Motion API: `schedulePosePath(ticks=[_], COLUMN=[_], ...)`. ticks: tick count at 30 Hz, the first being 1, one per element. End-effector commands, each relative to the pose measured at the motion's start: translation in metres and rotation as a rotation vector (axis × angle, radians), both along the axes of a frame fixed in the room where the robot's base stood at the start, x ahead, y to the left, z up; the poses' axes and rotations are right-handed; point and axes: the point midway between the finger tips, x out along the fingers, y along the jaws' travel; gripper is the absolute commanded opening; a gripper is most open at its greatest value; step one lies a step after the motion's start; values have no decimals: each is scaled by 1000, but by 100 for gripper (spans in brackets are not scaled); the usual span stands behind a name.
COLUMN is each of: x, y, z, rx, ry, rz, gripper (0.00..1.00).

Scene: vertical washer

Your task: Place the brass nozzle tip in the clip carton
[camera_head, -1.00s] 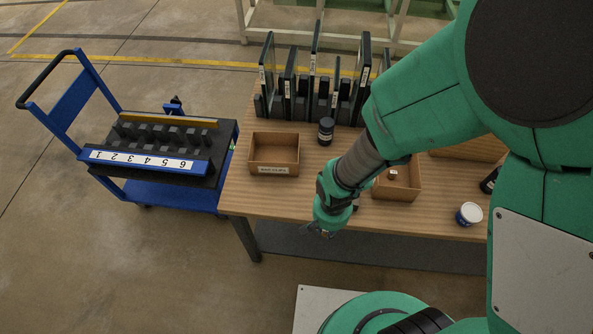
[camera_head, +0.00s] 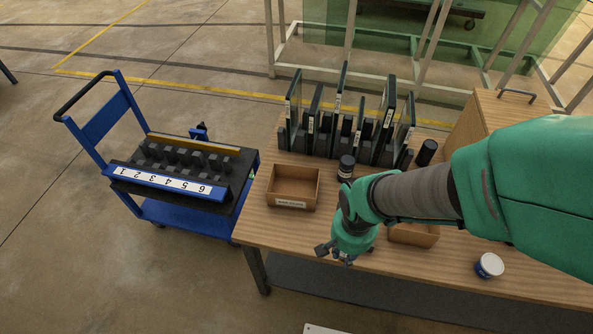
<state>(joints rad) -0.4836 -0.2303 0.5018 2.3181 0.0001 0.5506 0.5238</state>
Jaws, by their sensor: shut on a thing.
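The clip carton (camera_head: 293,187) is an open brown cardboard box with a white label on its front, at the table's left end. Its lettering is too small to read surely, and the inside I can see is empty. My gripper (camera_head: 341,254) points down near the table's front edge, to the right of and nearer than the carton. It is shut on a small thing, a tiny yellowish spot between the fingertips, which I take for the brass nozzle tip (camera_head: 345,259). The fingers hide most of it.
My arm partly hides a second carton (camera_head: 414,236). A dark jar (camera_head: 346,167) stands right of the clip carton; a rack with upright panes (camera_head: 340,125) stands behind. A white-lidded tub (camera_head: 489,265) is at right. A blue cart (camera_head: 185,215) stands left of the table.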

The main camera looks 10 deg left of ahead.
Motion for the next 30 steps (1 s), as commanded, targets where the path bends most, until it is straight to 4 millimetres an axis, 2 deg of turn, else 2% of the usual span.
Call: schedulePosePath(ticks=[11,16,30], x=[41,67,181], y=[26,43,125], z=[4,6,9], rx=[0,0,0], ry=[1,1,2], rz=[5,8,23], gripper=[0,0,0])
